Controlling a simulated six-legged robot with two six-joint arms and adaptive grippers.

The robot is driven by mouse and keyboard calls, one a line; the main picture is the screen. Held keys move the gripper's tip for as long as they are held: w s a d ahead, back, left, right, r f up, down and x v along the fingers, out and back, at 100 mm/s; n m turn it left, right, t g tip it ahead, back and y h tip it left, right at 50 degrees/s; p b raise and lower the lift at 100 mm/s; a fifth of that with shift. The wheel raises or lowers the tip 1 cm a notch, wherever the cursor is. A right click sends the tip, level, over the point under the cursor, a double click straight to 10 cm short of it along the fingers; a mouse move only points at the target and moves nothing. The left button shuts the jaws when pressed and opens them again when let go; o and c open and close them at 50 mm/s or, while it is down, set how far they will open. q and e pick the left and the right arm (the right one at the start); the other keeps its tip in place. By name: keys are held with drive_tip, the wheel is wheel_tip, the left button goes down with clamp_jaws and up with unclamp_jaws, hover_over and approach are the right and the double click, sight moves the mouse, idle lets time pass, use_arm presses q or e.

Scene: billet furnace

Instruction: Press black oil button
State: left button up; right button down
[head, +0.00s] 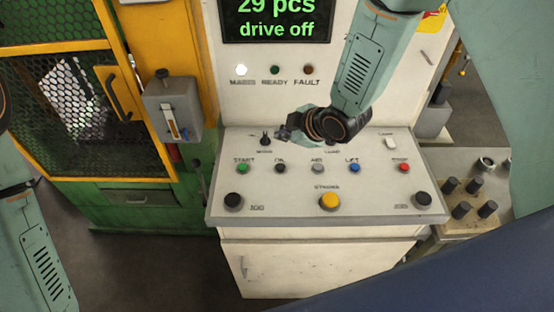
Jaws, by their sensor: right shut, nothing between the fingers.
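The control panel (265,212) has a sloped grey-white top with a row of small buttons. The black oil button (280,168) sits in that row, between the green start button (242,169) and the grey air button (317,169). My right gripper (284,133) is shut and empty. It appears over the back part of the panel, above the oil button in the picture and apart from it, near the mode knob (265,140). My right wrist hides part of the panel's back row. My left arm shows at the left edge, but its gripper is out of view.
A blue button (354,169) and a red stop button (404,168) continue the row. A yellow stroke button (330,202) and two large black buttons (233,201) line the front. The display (276,20) reads "29 pcs, drive off". A caged machine (80,110) stands left.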

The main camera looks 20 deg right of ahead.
sight(283, 168)
drive_tip(key=f+b, duration=0.4)
drive_tip(key=f, duration=0.1)
drive_tip(key=f+b, duration=0.3)
drive_tip(key=shift+s+f, duration=0.2)
drive_tip(key=shift+s, duration=0.05)
drive_tip(key=shift+w+f, duration=0.1)
drive_tip(key=shift+f, duration=0.1)
drive_tip(key=shift+w+a, duration=0.15)
drive_tip(key=shift+s+d, duration=0.2)
drive_tip(key=shift+w+a, duration=0.2)
idle(0.4)
drive_tip(key=shift+s+d, duration=0.15)
drive_tip(key=shift+s, duration=0.05)
